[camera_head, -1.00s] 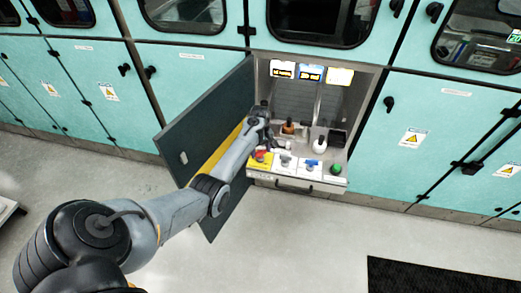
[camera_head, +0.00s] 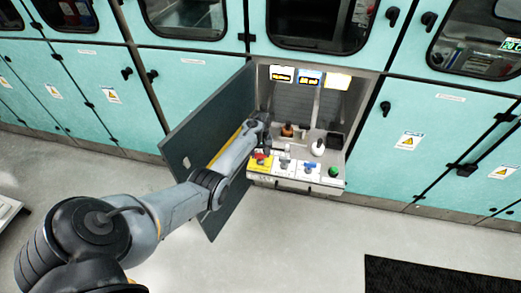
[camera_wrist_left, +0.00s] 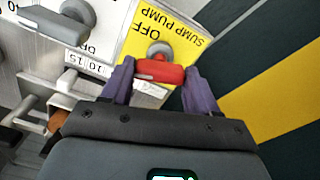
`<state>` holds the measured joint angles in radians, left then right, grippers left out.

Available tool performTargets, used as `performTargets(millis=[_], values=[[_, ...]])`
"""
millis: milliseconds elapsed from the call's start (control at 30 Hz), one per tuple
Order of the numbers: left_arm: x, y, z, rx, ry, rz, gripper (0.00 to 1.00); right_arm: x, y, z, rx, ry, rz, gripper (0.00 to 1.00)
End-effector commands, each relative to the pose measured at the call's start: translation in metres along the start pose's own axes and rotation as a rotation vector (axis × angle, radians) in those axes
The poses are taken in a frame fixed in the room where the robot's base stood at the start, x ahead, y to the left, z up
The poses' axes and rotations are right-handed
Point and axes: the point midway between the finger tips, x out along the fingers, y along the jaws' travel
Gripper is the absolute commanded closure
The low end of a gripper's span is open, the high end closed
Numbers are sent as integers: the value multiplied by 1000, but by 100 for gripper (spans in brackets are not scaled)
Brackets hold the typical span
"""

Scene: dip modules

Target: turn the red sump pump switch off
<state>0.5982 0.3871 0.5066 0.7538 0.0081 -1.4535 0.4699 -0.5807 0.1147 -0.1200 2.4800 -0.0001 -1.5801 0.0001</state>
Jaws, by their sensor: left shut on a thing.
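The red sump pump switch (camera_wrist_left: 160,71) sits on a yellow plate (camera_wrist_left: 187,48) marked "OFF" and "SUMP PUMP" in the left wrist view. In the head view the red switch (camera_head: 262,157) is at the left end of the panel's front row. My left gripper (camera_wrist_left: 153,78) has its two purple fingers on either side of the red handle, shut on it. In the head view my left gripper (camera_head: 266,146) is partly hidden by its own wrist. My right gripper is not in view.
A grey knob (camera_wrist_left: 68,20) is beside the red one; blue (camera_head: 309,165) and green (camera_head: 333,171) controls are farther right. An open dark door (camera_head: 205,150) stands left of the panel, close to my arm. Bottles (camera_head: 318,147) stand behind the controls.

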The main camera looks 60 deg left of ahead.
Motion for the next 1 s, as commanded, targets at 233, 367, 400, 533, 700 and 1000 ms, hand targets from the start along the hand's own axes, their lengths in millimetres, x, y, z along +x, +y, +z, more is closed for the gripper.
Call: performTargets(millis=[233, 367, 400, 533, 700, 1000], values=[[-2, 0, 0, 173, 0, 0, 71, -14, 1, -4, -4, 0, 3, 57], [-2, 0, 0, 241, 0, -1, 71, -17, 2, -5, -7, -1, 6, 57], [-1, 0, 0, 256, 0, -1, 71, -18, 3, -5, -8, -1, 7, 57], [-1, 0, 0, 297, 1, 0, 71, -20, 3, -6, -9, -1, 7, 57], [0, 0, 0, 319, 1, 0, 71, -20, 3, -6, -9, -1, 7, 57], [0, 0, 0, 324, 1, 0, 71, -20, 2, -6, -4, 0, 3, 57]])
